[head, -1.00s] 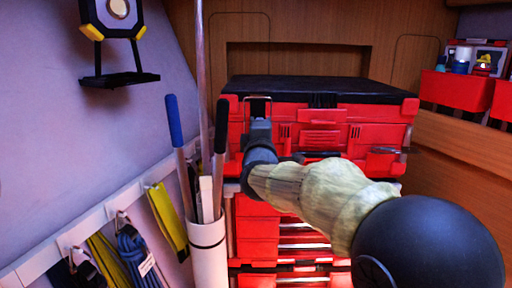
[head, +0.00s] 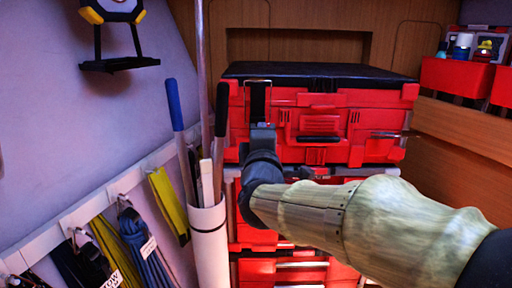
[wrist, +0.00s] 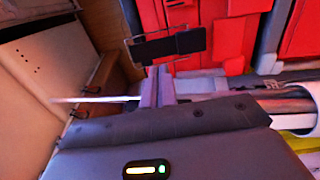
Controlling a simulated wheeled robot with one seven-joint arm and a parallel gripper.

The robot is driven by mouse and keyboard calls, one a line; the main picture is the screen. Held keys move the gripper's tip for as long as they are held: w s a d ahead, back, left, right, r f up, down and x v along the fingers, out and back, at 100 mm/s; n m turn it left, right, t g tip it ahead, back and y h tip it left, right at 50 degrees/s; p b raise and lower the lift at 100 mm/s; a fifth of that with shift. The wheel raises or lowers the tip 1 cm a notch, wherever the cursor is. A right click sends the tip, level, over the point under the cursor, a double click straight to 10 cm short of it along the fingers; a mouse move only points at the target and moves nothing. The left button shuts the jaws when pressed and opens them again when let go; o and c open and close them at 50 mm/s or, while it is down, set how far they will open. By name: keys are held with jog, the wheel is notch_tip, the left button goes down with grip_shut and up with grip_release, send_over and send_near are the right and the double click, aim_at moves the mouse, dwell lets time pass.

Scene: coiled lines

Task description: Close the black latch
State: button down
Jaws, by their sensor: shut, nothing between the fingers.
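The black latch (head: 258,100) is on the left front of the red toolbox (head: 330,122), just under its black lid. Its thin wire loop stands up at the latch's top end in the head view. In the wrist view, the black latch (wrist: 168,46) shows as a dark plate with the wire loop at its left end. My gripper (head: 262,128) is shut and empty, just below the latch in the head view. In the wrist view, my gripper's fingertips (wrist: 158,72) are close to the latch's edge; I cannot tell whether they touch it.
A white tube (head: 209,240) holding poles and a blue-handled tool stands close to the left of my gripper. Straps and a blue rope (head: 140,245) hang on the left wall rail. Red bins (head: 455,77) sit on a shelf at right. More red drawers lie below the toolbox.

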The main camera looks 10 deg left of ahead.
jog(key=v, duration=0.3)
jog(key=shift+s+a+r, duration=0.1)
jog(key=shift+s+a, duration=0.05)
jog(key=shift+s, duration=0.25)
